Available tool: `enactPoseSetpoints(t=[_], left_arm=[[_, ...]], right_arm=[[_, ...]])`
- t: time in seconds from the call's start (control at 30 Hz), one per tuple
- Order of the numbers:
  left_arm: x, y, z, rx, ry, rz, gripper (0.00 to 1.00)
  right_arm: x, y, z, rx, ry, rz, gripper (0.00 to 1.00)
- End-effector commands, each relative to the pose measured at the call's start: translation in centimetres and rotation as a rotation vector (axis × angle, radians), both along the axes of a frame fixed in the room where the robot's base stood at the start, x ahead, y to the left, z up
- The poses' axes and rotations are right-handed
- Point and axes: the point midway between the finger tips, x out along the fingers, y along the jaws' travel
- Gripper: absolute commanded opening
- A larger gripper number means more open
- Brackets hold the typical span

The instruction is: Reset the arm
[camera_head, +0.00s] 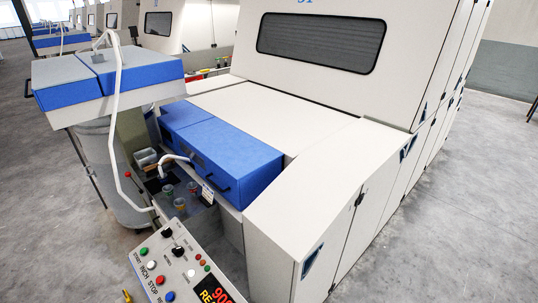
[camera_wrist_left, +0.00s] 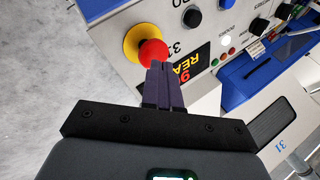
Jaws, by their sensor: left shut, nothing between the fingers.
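In the left wrist view my left gripper (camera_wrist_left: 161,68) is shut with nothing between its dark purple fingers. Its tips overlap the lower edge of a red mushroom button (camera_wrist_left: 152,50) on a yellow collar (camera_wrist_left: 131,43). I cannot tell whether they touch it. The button sits at the edge of a light control panel (camera_wrist_left: 165,17), beside a display with red and yellow characters (camera_wrist_left: 186,67). In the head view the control panel (camera_head: 180,262) is at the bottom. Neither gripper shows in the head view, and my right gripper is in no view.
A large white carding machine (camera_head: 275,110) with a blue cover (camera_head: 222,155) fills the middle of the head view. Several small coloured cups stand below the cover. Grey floor (camera_head: 460,210) at right is clear.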

Motion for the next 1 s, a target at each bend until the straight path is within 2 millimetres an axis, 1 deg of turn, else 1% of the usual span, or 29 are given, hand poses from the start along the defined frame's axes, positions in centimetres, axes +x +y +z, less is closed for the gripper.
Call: enactPoseSetpoints(t=[0.03,0.1,0.3,0.43,0.47,0.5,0.57,0.7,0.77,0.8,0.93,1.0], left_arm=[[-2.6,-1.2,0.9,-0.084,0.046,0.117,0.0],[-5.6,-2.1,2.1,-0.184,0.111,0.282,0.0],[-13.1,-3.5,5.6,-0.402,0.265,0.691,0.0],[-17.4,-4.0,8.0,-0.508,0.354,0.93,0.0],[-17.8,-4.0,9.0,-0.52,0.363,0.96,0.0],[-17.4,-3.9,10.3,-0.513,0.357,0.948,0.0],[-17.4,-3.9,11.5,-0.511,0.355,0.945,0.0],[-17.3,-3.9,14.3,-0.509,0.355,0.942,0.0],[-17.3,-3.9,15.5,-0.509,0.355,0.941,0.0],[-17.3,-3.9,16.4,-0.509,0.355,0.941,0.0],[-17.3,-3.9,19.1,-0.508,0.355,0.939,0.0],[-17.3,-3.9,20.2,-0.508,0.355,0.939,0.0]], right_arm=[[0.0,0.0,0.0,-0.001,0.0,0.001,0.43],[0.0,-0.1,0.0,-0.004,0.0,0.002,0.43],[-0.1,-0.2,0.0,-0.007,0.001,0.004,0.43],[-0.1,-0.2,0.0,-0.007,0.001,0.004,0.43],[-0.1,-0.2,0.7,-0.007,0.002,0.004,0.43],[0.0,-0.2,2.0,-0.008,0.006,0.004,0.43],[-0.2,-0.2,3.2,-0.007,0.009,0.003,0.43],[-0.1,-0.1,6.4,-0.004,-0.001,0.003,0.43],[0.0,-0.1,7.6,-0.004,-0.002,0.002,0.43],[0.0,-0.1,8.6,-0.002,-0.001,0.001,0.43],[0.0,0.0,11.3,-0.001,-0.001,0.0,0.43],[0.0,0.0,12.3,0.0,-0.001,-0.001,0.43]])
